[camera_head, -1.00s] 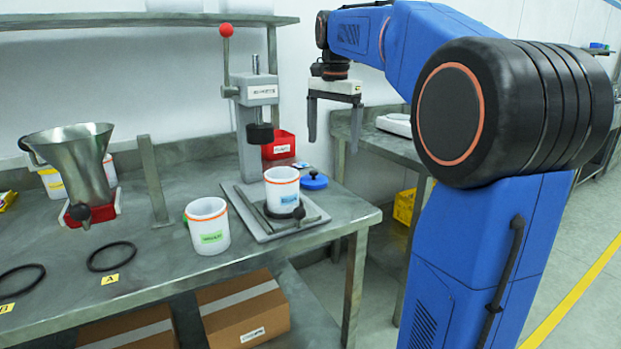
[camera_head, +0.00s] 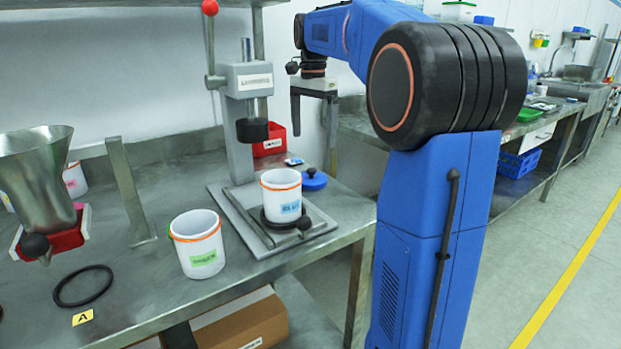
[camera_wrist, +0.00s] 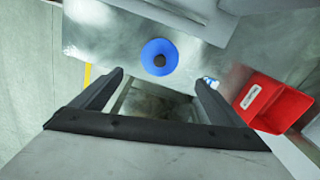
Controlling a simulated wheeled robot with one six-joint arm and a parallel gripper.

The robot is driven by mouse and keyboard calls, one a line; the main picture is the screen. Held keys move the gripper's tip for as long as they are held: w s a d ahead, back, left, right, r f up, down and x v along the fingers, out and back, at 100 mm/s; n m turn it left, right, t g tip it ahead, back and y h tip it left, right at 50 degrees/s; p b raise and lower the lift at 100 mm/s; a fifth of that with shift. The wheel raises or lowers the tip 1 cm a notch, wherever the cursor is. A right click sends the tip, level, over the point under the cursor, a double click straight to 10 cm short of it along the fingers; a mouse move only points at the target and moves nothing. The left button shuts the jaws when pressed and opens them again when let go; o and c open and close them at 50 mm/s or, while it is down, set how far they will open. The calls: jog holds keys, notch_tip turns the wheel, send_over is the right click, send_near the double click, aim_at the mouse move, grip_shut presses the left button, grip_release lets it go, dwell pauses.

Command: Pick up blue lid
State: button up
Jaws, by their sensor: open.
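The blue lid (camera_head: 314,180) lies on the metal table, right behind the white cup with the blue label. It has a raised knob in its middle. In the wrist view the blue lid (camera_wrist: 160,57) lies ahead of the fingertips, with the dark knob facing the camera. My gripper (camera_head: 313,145) is open and empty, pointing down above the table's back right part. In the wrist view my gripper (camera_wrist: 160,84) shows both fingers spread, apart from the lid.
The white cup with the blue label (camera_head: 281,193) stands on the press base plate (camera_head: 240,218). Another white cup with a green label (camera_head: 197,246) stands to its left. A red bin (camera_head: 270,141) is behind, close right of the gripper in the wrist view (camera_wrist: 273,103). The press column (camera_head: 240,155) stands left.

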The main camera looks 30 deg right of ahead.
aim_at(312, 169)
notch_tip(312, 169, down, 12)
jog(key=shift+s+a+f, duration=0.1)
jog(key=shift+a+f, duration=0.05)
dwell(0.5)
jog(key=c, duration=1.1)
